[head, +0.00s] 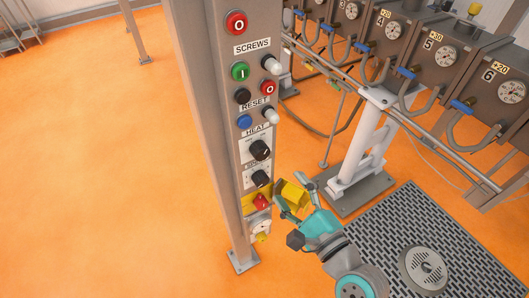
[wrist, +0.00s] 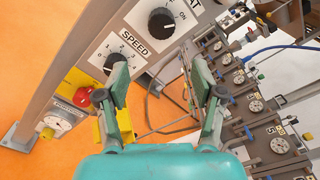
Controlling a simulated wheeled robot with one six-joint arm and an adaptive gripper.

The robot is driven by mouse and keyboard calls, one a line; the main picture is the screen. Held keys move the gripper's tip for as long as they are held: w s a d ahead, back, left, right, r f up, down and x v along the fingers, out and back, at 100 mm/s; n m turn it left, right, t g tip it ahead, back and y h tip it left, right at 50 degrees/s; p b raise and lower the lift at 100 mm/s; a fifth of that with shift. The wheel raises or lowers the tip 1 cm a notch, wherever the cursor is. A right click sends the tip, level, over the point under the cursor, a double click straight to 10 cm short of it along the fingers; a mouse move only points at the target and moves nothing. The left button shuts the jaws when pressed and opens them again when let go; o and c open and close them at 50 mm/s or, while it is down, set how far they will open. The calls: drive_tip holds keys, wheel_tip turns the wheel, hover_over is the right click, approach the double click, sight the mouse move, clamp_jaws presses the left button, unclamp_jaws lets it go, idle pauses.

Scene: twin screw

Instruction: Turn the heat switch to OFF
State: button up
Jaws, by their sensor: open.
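The heat switch is a round black knob (head: 260,150) on a light plate under the HEAT label, partway down the grey control column. My gripper (head: 290,191) is teal and open, low and to the right of the column, below the heat knob. In the wrist view my gripper's fingers (wrist: 160,80) are spread apart with nothing between them. They are apart from the heat knob.
The SPEED knob (wrist: 115,62) is just below the heat knob, near my left finger. Pipes and gauges (head: 445,56) stand at the right.

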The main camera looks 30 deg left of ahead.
sight(263, 155)
drive_tip(key=shift+y, duration=0.3)
drive_tip(key=x, duration=1.1)
drive_tip(key=shift+s+a+r, duration=0.15)
drive_tip(key=shift+a+r, duration=0.2)
drive_tip(key=shift+a, duration=0.1)
drive_tip(key=c, duration=1.1)
drive_tip(key=shift+c, duration=0.2)
